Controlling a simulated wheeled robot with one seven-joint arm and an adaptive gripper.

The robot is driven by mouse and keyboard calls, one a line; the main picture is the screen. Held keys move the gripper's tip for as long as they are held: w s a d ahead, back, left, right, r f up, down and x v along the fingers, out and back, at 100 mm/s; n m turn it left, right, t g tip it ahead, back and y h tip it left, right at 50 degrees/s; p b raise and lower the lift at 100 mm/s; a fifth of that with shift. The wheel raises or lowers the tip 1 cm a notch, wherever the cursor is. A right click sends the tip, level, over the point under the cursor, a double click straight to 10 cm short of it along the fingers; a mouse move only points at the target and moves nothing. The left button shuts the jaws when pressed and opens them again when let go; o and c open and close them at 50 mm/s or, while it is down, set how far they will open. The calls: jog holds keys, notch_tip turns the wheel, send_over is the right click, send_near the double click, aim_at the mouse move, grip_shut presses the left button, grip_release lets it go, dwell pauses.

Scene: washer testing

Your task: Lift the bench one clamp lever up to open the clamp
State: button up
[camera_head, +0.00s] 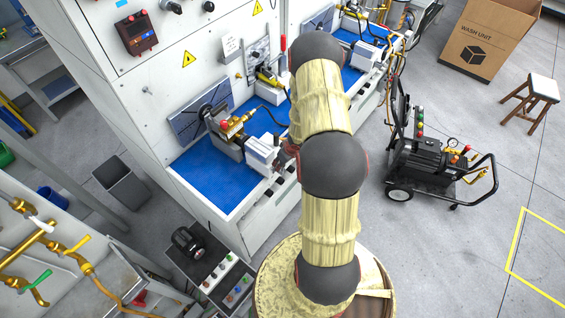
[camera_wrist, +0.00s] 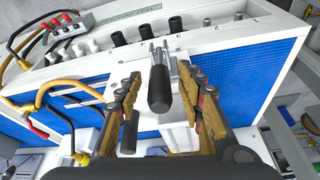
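In the wrist view, the clamp lever (camera_wrist: 158,90) has a black grip on a pair of bright metal bars. It stands between the two fingers of my gripper (camera_wrist: 161,75). The fingers are spread, with a visible gap on each side of the grip. A second black handle (camera_wrist: 130,132) is lower, beside the left finger and partly hidden by it. A pale block (camera_wrist: 178,137) lies behind the lever. In the head view, bench one (camera_head: 208,182) has a blue top with a vise-like fixture (camera_head: 228,140); my arm hides the gripper and lever there.
In the head view, a wheeled pump cart (camera_head: 432,160) stands right of my arm.

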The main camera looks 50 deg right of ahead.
jog(key=v, duration=1.2)
dwell(0.8)
